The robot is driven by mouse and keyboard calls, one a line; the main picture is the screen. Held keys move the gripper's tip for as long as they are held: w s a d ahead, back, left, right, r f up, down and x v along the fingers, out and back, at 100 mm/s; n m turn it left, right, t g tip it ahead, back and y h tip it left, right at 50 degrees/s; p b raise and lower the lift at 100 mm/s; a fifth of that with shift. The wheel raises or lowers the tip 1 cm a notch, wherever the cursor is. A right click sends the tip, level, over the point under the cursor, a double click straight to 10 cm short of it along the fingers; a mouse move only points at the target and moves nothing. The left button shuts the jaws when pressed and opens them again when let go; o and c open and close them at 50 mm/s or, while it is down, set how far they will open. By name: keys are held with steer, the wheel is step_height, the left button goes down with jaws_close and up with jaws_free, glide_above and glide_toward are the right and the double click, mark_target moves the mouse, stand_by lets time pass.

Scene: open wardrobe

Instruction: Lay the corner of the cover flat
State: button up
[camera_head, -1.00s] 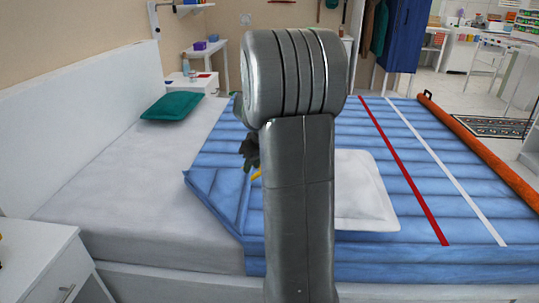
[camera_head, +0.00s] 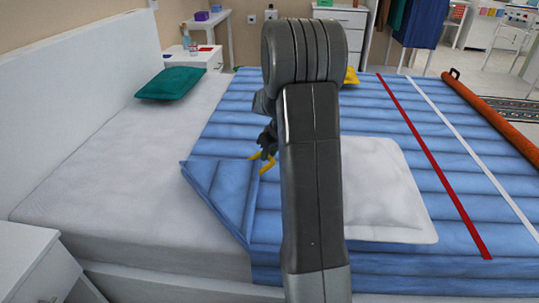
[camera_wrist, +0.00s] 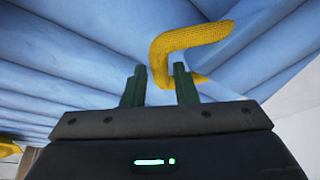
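The blue quilted cover (camera_head: 378,105) lies over the right part of the bed. Its near left corner (camera_head: 218,192) is folded back in a flap on top of the cover. A yellow hook-like loop (camera_head: 262,163) shows at the inner edge of this flap; it is also large in the wrist view (camera_wrist: 195,42). My gripper (camera_head: 267,148) is just above the loop, partly hidden by my arm.
A white pillow (camera_head: 385,190) lies on the cover right of my arm. A green pillow (camera_head: 171,83) lies at the headboard. An orange roll (camera_head: 490,115) lies along the right side. A white bedside cabinet (camera_head: 30,265) stands at the near left. A yellow item (camera_head: 351,76) sits at the far edge.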

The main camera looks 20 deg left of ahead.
jaws_close()
